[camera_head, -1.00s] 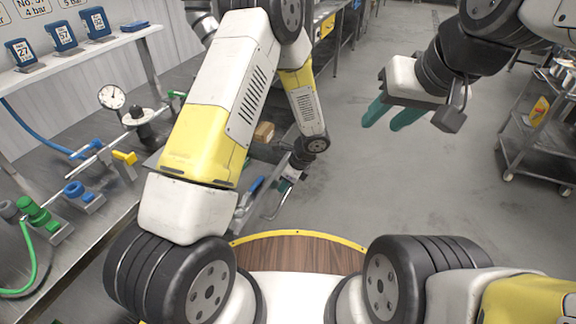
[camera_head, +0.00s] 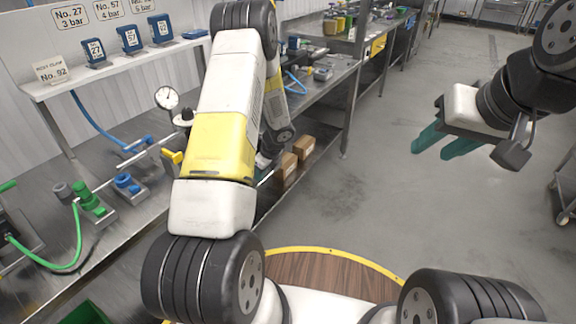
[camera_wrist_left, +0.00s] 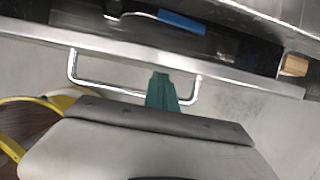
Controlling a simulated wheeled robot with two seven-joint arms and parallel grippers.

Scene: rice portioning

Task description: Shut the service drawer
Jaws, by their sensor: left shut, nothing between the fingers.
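The service drawer (camera_wrist_left: 230,74) shows in the left wrist view as a long pale front rim with a bent metal handle (camera_wrist_left: 72,68). It stands partly open, with a dark inside visible between its rim and the metal bench edge. A blue-handled item (camera_wrist_left: 182,21) lies inside. My left gripper (camera_wrist_left: 161,80) has its green fingers together and empty, across the handle's right part; I cannot tell whether they touch it. In the head view my own left arm hides the drawer and most of that gripper. My right gripper (camera_head: 428,147) hangs open and empty above the floor.
Cardboard boxes (camera_head: 287,168) sit on a low shelf under the bench. The steel workbench (camera_head: 125,225) on the left carries a pressure gauge (camera_head: 166,97), valves and hoses. The floor at centre and right is clear, with a cart (camera_head: 565,190) at the right edge.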

